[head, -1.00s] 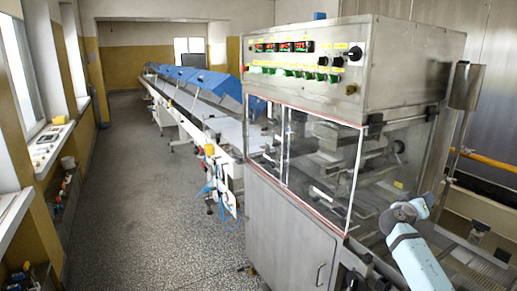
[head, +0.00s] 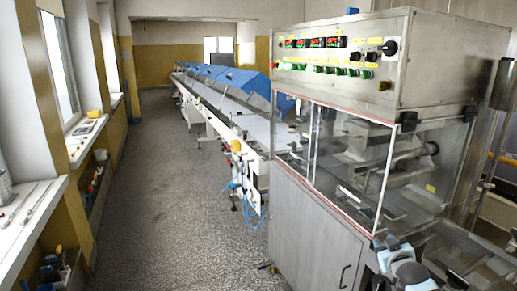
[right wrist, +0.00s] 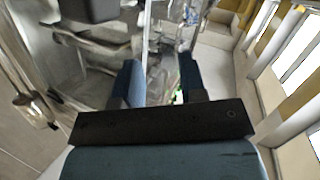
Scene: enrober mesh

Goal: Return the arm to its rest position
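My right gripper (head: 388,243) is at the bottom right of the head view, in front of the steel enrober machine (head: 318,228). Part of my pale blue right arm shows just below it. In the right wrist view the two dark blue fingers of the gripper (right wrist: 162,78) stand apart, and I see nothing held between them. Behind the fingers are blurred machine parts and clear panels. My left gripper and left arm are not in view.
The machine has clear guards (head: 345,165) and a control panel (head: 325,57) with red displays. A long conveyor (head: 205,97) with blue covers runs to the back. The grey floor (head: 165,190) is open at centre left. A window sill (head: 30,212) lies at left.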

